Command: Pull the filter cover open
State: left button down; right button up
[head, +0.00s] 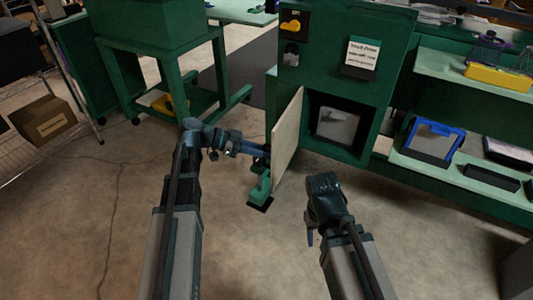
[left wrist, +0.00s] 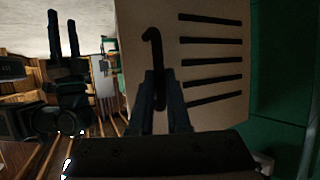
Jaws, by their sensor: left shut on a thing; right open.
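The filter cover (head: 287,138) is a beige panel that stands swung out from the green cabinet (head: 345,55), at an angle to its front. In the left wrist view the cover (left wrist: 215,10) fills the middle, with several dark slots and a black bar handle (left wrist: 152,45). My left gripper (head: 262,154) is at the cover's outer face. In the left wrist view its fingers (left wrist: 160,100) are shut on the handle. My right gripper (head: 322,183) is open and empty, in front of the cabinet and to the right of the cover.
Behind the cover is a dark opening with a grey-framed filter (head: 337,125). A green stand (head: 150,60) and a wire rack with a cardboard box (head: 42,118) stand to the left.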

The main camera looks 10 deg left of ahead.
pick_arm(q)
jog(key=shift+w+a, duration=0.35)
jog(key=shift+a, duration=0.15)
jog(key=c, duration=1.2)
grip_release()
jog(key=shift+w, duration=0.1)
jog(key=shift+o, duration=0.2)
jog(key=p+v, duration=0.5)
jog(key=v, duration=0.8)
jog(key=shift+s+a+r, duration=0.2)
jog(key=shift+a, duration=0.1)
